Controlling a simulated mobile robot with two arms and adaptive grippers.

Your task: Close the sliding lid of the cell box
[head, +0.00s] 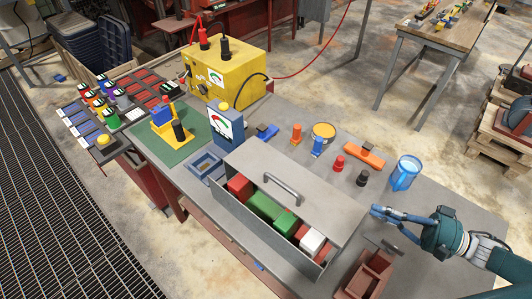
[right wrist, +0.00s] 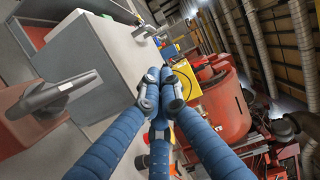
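The cell box (head: 262,236) is a grey metal box on the workbench. Its grey sliding lid (head: 325,205) covers the far part, leaving a long opening along the near side. Red, green and white blocks (head: 264,205) show inside. A bar handle (head: 283,188) stands on the lid. My right gripper (head: 378,211) is just beside the lid's right end; whether it touches cannot be told. In the right wrist view its blue fingers (right wrist: 167,82) come together with nothing visible between them, beside the lid (right wrist: 92,48). My left gripper is not in view.
A reddish-brown box (head: 370,275) with a grey handle stands near my right gripper. A blue cup (head: 404,173), an orange block (head: 364,156) and small red and black pieces stand behind the cell box. A gauge (head: 226,127) and yellow machine (head: 228,75) stand farther back.

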